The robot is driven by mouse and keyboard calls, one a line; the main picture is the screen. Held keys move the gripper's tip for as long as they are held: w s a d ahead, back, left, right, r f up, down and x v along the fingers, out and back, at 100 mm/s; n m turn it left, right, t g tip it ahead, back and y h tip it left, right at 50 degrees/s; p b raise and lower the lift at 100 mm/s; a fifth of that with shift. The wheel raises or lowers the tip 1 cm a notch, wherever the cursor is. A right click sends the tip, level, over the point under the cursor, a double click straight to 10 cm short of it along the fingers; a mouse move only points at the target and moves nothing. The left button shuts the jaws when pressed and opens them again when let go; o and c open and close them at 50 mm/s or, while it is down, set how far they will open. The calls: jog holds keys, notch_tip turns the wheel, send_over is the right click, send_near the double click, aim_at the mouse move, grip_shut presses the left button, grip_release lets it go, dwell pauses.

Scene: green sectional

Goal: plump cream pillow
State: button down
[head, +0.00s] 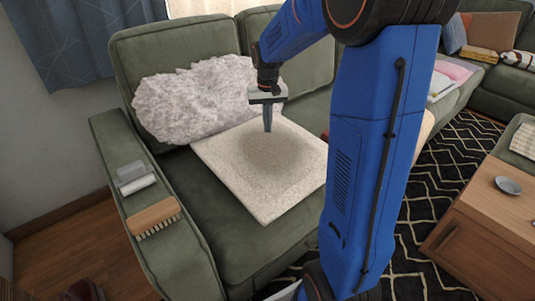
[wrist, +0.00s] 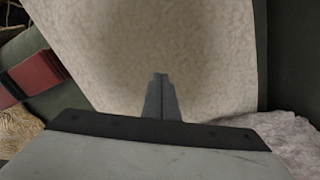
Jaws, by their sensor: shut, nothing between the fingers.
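A flat, square cream pillow (head: 262,170) lies on the green sofa seat, with a darker round patch in its middle. It fills much of the wrist view (wrist: 200,60). My gripper (head: 268,130) points down over the pillow's back part, with its fingers together and nothing between them. It shows at the centre of the wrist view (wrist: 160,78). I cannot tell whether the fingertips touch the pillow. A fluffy whitish pillow (head: 195,98) leans on the backrest behind and to the left.
A wooden brush (head: 153,214) and a lint roller (head: 135,178) lie on the sofa's left armrest (head: 180,255). A red item (wrist: 40,75) is at the left of the wrist view. A wooden table (head: 495,215) with a small grey dish (head: 508,185) stands at right.

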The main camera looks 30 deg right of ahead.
jog(key=shift+f, duration=0.55)
dwell(1.0)
jog(key=shift+r, duration=0.5)
jog(key=shift+f, duration=0.65)
jog(key=shift+r, duration=0.15)
dwell(0.6)
jog(key=shift+r, duration=0.45)
jog(key=shift+r, duration=3)
